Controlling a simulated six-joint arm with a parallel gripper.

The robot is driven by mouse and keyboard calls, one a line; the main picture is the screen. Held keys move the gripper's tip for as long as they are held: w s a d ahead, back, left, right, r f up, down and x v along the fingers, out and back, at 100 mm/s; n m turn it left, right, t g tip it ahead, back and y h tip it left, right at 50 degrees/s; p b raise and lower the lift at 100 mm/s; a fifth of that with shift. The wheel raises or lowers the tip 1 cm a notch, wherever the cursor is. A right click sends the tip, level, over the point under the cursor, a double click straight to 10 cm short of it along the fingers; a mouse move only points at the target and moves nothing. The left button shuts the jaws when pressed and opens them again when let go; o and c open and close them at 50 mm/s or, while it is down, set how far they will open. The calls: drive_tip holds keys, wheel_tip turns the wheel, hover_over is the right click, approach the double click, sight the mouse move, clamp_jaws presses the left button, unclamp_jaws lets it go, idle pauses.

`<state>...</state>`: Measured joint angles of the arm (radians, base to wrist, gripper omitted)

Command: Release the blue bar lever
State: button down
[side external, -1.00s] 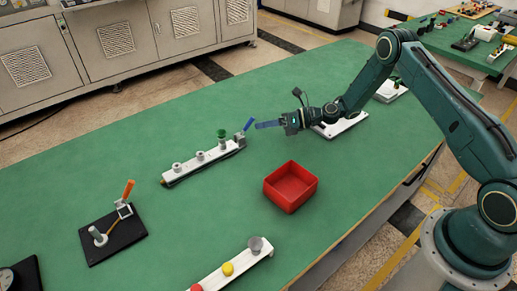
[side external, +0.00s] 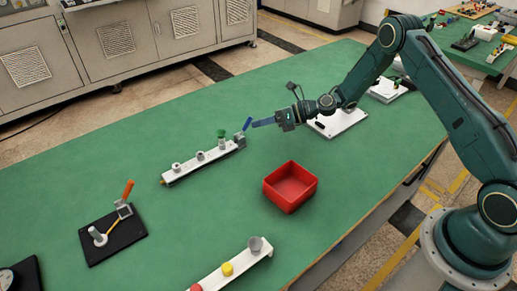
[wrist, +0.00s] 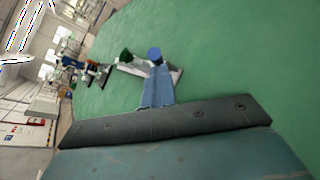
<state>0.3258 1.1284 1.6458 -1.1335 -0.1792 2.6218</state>
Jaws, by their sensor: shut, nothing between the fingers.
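The blue bar lever (side external: 247,124) stands tilted up and to the right at the right end of a white rail (side external: 188,170). My gripper (side external: 254,124) is shut and empty, its blue-grey fingers pointing left with their tips close to the lever's right side. In the wrist view the fingers (wrist: 158,88) are together, and the lever's round blue end (wrist: 154,54) shows just beyond the tips. I cannot tell whether they touch. The lever's lower part is hidden behind the fingers in the wrist view.
A green knob (side external: 221,133) and grey knobs share the rail. An open red box (side external: 291,187) stands nearer the front. A black plate with an orange lever (side external: 128,189) is at left, and a white strip with coloured knobs (side external: 215,277) is at the front. Green table between them is clear.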

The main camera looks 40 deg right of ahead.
drive_tip(key=shift+w+a+r, duration=0.15)
drive_tip(key=shift+w+r, duration=0.05)
drive_tip(key=shift+r, duration=0.25)
drive_tip(key=shift+w+a+r, duration=0.15)
drive_tip(key=shift+r, duration=0.8)
drive_tip(key=s+f, duration=0.1)
drive_tip(key=s+d+f, duration=0.1)
drive_tip(key=s, duration=0.1)
drive_tip(key=s+d+f, duration=0.1)
drive_tip(key=shift+s+f, duration=0.25)
drive_tip(key=v, duration=1)
drive_tip(key=shift+f, duration=0.15)
